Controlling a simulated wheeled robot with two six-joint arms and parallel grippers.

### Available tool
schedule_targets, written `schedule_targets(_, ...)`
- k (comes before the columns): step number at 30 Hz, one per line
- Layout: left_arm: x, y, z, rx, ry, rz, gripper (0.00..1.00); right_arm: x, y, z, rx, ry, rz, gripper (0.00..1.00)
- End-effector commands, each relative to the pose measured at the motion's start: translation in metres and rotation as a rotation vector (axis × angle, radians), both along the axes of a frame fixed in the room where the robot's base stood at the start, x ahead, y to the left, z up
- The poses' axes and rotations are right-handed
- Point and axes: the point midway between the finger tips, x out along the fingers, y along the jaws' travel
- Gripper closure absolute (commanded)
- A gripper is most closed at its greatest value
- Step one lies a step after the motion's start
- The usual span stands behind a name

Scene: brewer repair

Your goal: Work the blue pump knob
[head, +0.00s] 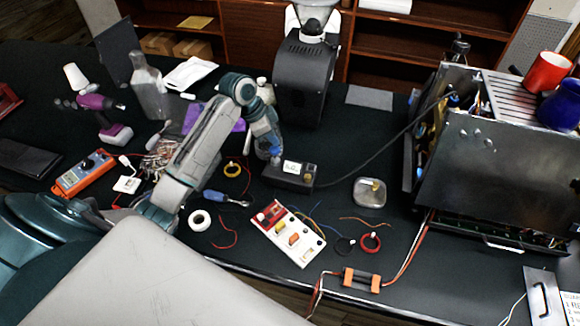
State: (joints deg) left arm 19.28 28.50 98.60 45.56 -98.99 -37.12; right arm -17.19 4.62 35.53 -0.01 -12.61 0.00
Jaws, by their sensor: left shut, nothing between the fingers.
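A small black box (285,184) with a white label lies on the dark table, left of centre. A small blue part, which looks like the blue knob (276,153), shows at the box's upper left. My left gripper (272,147) comes down at the blue knob from above. Its fingers are shut with nothing between them. Whether the fingertips touch the knob I cannot tell, as the gripper partly hides it. My right gripper is out of view.
A black cable (385,150) runs from the box to the opened brewer (490,165) at right. A white panel with coloured parts (288,233), wire coils and a blue screwdriver (226,199) lie in front. A grinder (306,75) stands behind.

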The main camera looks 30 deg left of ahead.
Motion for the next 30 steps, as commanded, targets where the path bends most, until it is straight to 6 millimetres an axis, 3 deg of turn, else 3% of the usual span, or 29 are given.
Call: schedule_targets(30, 0.000, 0.000, -0.036, -0.002, 0.002, 0.000, 1.00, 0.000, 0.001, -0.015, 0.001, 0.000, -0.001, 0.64)
